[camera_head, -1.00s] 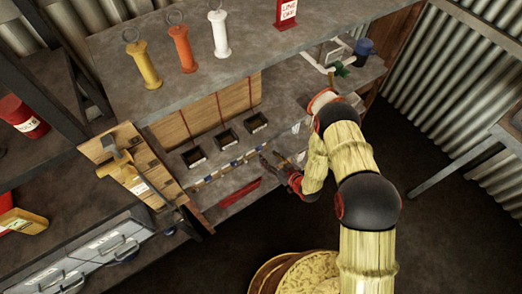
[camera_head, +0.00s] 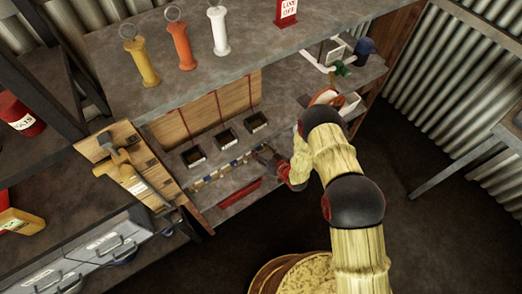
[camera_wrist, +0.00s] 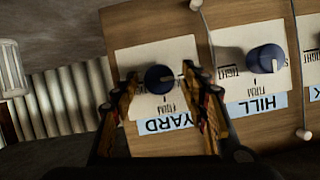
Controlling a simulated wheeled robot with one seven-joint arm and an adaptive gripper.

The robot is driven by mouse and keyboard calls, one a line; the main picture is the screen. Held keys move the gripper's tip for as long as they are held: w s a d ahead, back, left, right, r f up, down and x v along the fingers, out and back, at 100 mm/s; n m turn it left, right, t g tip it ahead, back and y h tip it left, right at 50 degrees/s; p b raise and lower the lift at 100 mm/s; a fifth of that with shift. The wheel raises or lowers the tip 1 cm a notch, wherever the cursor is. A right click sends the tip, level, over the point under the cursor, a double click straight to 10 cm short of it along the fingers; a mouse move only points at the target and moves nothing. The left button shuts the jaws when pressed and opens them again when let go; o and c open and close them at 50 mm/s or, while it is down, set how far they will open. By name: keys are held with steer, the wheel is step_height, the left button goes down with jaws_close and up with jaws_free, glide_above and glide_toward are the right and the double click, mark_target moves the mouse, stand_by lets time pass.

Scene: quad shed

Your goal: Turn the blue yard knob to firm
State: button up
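The blue yard knob (camera_wrist: 159,79) sits on a white card above an upside-down YARD label (camera_wrist: 166,122) in the wrist view. My gripper (camera_wrist: 160,88) is open, with one finger on each side of the knob and small gaps visible. I cannot tell whether either finger touches it. The fingers hide parts of the card's left and right sides. In the head view my gripper (camera_head: 266,158) is at the shelf's front, and the yard knob cannot be made out.
A second blue knob (camera_wrist: 266,60) with a HILL label (camera_wrist: 256,105) is to the right on the same wooden panel. Pale cords and beads run between cards. In the head view, small black bins (camera_head: 227,137) stand behind the panel and a red bar (camera_head: 240,193) lies in front.

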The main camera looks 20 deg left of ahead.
steer(key=shift+c, duration=1.1)
steer(key=c, duration=0.8)
steer(key=m+b, duration=0.1)
steer(key=m+g+y+b, duration=0.1)
steer(key=m+b, duration=0.1)
steer(key=shift+w+d+f+g+y, duration=0.2)
steer(key=shift+g+y, duration=0.1)
steer(key=shift+w+d+f+m+g+y+b, duration=0.1)
steer(key=shift+m+g+y+b, duration=0.1)
steer(key=shift+m+y+b, duration=1.05)
steer(key=shift+s+a+f+m+g+y+b, duration=0.15)
steer(key=shift+m+y+b, duration=0.25)
steer(key=shift+m+b, duration=1.6)
steer(key=shift+w+d+m+g+y+b, duration=0.2)
steer(key=shift+m+y+b, duration=0.8)
steer(key=shift+m, duration=1.05)
